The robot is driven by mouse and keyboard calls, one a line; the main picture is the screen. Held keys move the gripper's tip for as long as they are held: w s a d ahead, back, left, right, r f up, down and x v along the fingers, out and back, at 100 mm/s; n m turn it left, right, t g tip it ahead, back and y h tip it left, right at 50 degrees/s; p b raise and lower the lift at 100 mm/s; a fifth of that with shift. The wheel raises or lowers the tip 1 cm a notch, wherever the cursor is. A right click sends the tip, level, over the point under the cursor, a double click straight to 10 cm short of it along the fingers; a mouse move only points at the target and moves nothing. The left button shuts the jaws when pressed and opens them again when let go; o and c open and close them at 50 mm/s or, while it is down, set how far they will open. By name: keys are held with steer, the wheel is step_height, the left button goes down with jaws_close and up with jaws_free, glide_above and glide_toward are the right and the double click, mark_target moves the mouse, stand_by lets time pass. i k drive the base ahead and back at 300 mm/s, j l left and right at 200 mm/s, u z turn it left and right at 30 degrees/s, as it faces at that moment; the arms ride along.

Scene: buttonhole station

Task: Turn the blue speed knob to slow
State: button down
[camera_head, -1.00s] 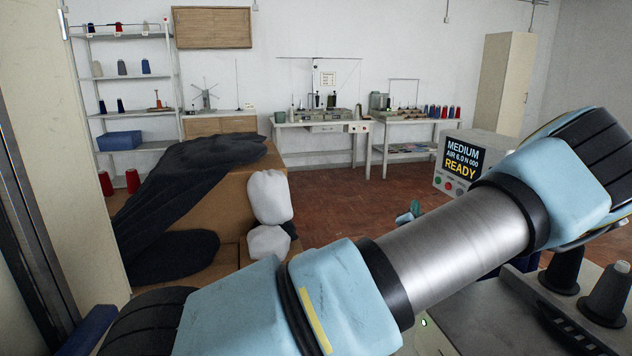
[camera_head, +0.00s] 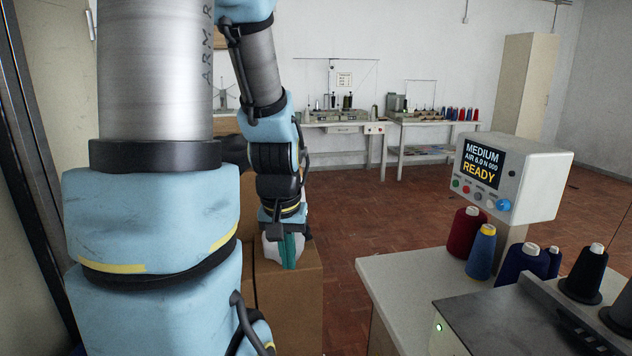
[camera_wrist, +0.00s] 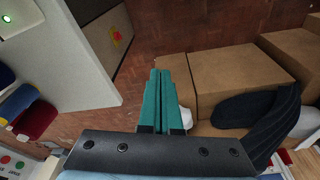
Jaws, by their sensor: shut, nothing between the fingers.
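The blue speed knob (camera_head: 503,205) is on the lower right of the grey control box (camera_head: 535,180) in the head view. The box's screen (camera_head: 481,162) reads MEDIUM, AIR 6.0 N and READY. My gripper (camera_head: 289,252) hangs pointing down to the left of the box, well apart from the knob. Its teal fingers are shut together and empty in the wrist view (camera_wrist: 161,100). The wrist view shows a corner of the box with red and green buttons (camera_wrist: 12,163) at the lower left; the knob does not show there.
Cardboard boxes (camera_head: 296,305) stand below my gripper. Thread cones, such as a red one (camera_head: 465,234) and a blue one (camera_head: 481,254), stand on the white table (camera_head: 400,285) before and below the control box. Open floor lies between the boxes and the table.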

mark_target(503, 204)
steer(key=z, duration=1.05)
